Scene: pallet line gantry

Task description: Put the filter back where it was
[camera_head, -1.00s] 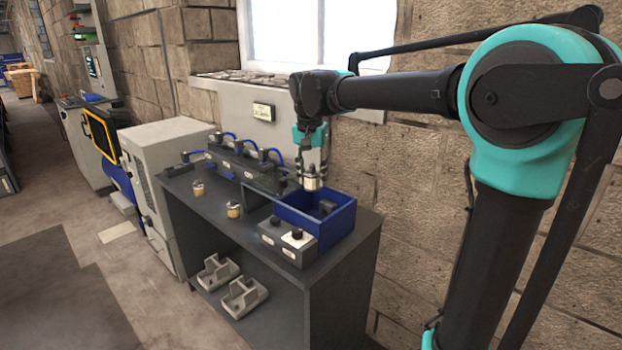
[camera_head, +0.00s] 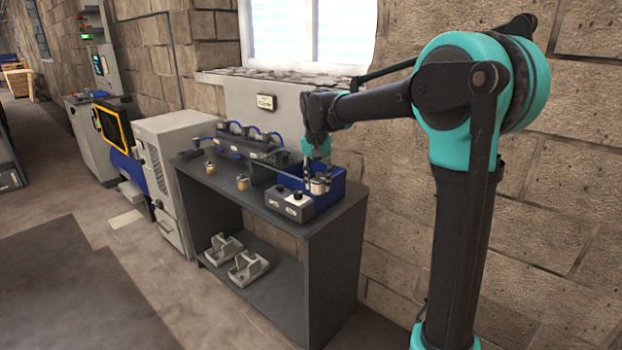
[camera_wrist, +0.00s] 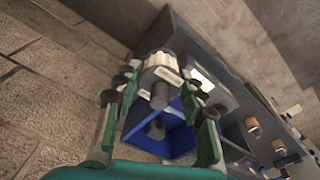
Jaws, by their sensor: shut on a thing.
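My gripper (camera_head: 318,177) is shut on a pale, light-metal cylindrical filter (camera_head: 319,187). In the wrist view the filter (camera_wrist: 160,70) sits between the green-and-black fingers (camera_wrist: 162,92), with a white label on its side. The blue bin (camera_head: 335,197) stands on the right end of the dark bench; the held filter overlaps it in the head view. In the wrist view the open bin (camera_wrist: 152,146) lies beneath, with a dark round-ended thing inside. Two small tan-and-silver cylinders, one on the left (camera_head: 210,167) and one nearer (camera_head: 242,182), stand on the bench top.
A grey box with a black and a white knob (camera_head: 289,204) stands in front of the bin. A dark manifold with blue hoses (camera_head: 248,146) runs along the bench's back. Grey brackets (camera_head: 248,267) lie on the lower shelf. The bench top (camera_head: 225,180) has free room around the cylinders.

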